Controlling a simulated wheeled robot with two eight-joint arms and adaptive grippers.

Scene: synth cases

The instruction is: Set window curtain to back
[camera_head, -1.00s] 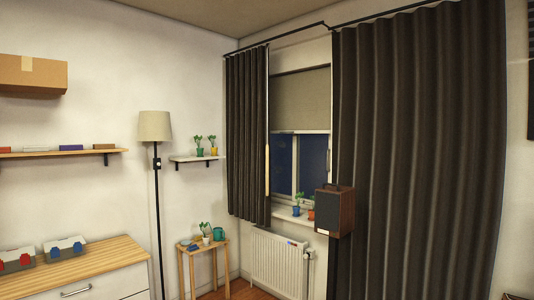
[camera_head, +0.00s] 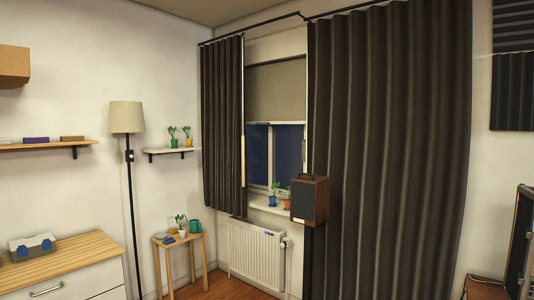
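A dark curtain hangs in two parts from a black rail (camera_head: 255,27). The short left curtain (camera_head: 222,125) ends near the sill and covers the left side of the window. The long right curtain (camera_head: 390,140) is wide and runs down past the bottom of the view. The window (camera_head: 274,155) shows between them, with a beige blind (camera_head: 275,94) over its upper part. A pale upright strip (camera_head: 243,160) runs along the left curtain's inner edge. Neither of my grippers is in view.
A wooden speaker (camera_head: 309,200) stands in front of the right curtain. A radiator (camera_head: 256,253) is under the sill. A small plant table (camera_head: 180,240), floor lamp (camera_head: 128,150) and dresser (camera_head: 65,270) are at left. A dark case (camera_head: 520,245) is at right.

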